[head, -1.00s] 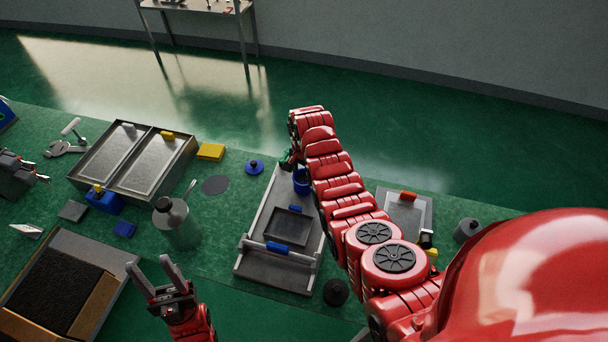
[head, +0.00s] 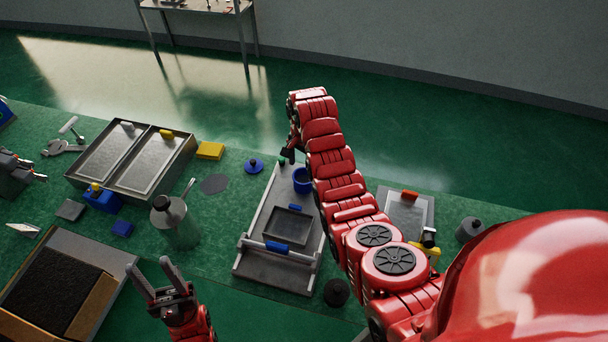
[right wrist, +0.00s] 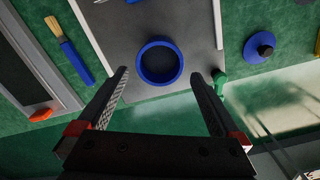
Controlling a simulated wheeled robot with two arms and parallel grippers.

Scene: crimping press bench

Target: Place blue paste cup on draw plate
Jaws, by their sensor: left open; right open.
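The blue paste cup (head: 302,181) stands upright on the far end of the grey draw plate (head: 262,262). In the right wrist view the cup (right wrist: 160,62) is a round blue ring seen from above, resting on the grey plate (right wrist: 125,30). My right gripper (right wrist: 167,80) is open and empty, with a finger on either side below the cup and apart from it. In the head view my right gripper (head: 287,158) is above the far end of the plate, partly hidden by its wrist. My left gripper (head: 160,280) is open and empty at the front left.
A blue knobbed lid (head: 253,166) lies left of the plate, near a yellow block (head: 209,150). A grey bottle (head: 176,222) and a two-part metal tray (head: 130,160) stand further left. A panel with a red clip (head: 405,212) lies right of my right arm.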

